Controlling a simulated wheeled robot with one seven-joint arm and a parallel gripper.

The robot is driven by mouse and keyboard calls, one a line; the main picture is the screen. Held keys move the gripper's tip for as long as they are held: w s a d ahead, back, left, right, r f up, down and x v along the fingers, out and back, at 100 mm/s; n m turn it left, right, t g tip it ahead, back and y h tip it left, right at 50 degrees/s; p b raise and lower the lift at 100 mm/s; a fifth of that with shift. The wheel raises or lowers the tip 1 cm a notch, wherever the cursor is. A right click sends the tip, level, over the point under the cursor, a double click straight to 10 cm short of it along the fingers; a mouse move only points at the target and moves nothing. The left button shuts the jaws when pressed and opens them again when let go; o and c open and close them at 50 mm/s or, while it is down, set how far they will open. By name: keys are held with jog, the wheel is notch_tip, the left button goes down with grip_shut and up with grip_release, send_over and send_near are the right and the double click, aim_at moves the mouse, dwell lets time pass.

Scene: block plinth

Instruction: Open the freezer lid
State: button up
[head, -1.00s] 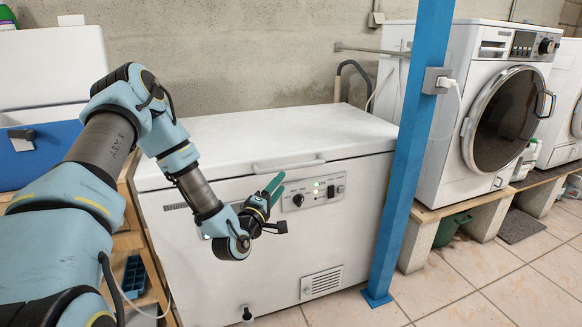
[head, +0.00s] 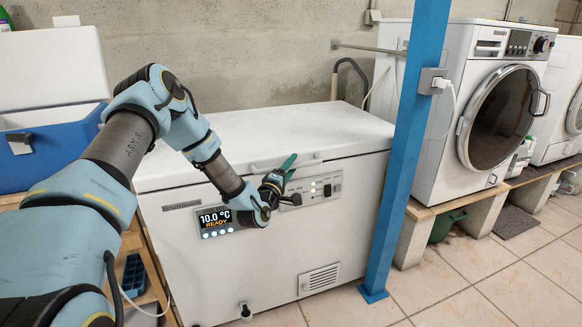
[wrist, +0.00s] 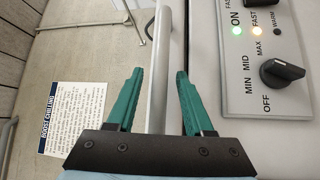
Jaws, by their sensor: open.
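The white chest freezer (head: 270,275) stands against the wall with its lid (head: 270,130) down. The lid's pale bar handle (head: 312,161) runs along the lid's front edge, and my gripper hides part of it in the head view. My gripper (head: 287,167) is at the handle, just left of the control panel (head: 320,190). In the wrist view, my open gripper (wrist: 159,76) has one green finger on each side of the handle bar (wrist: 165,50). Gaps show on both sides of the bar. The panel's knob (wrist: 281,72) and lights are to the right.
A blue pole (head: 405,150) stands close to the freezer's right front corner. A washing machine (head: 450,130) is beyond it. A blue cooler (head: 60,150) sits at the left. A small display (head: 215,222) reads 10.0 °C READY.

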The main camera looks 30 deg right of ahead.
jog(key=shift+c, duration=0.4)
grip_shut()
dwell(0.9)
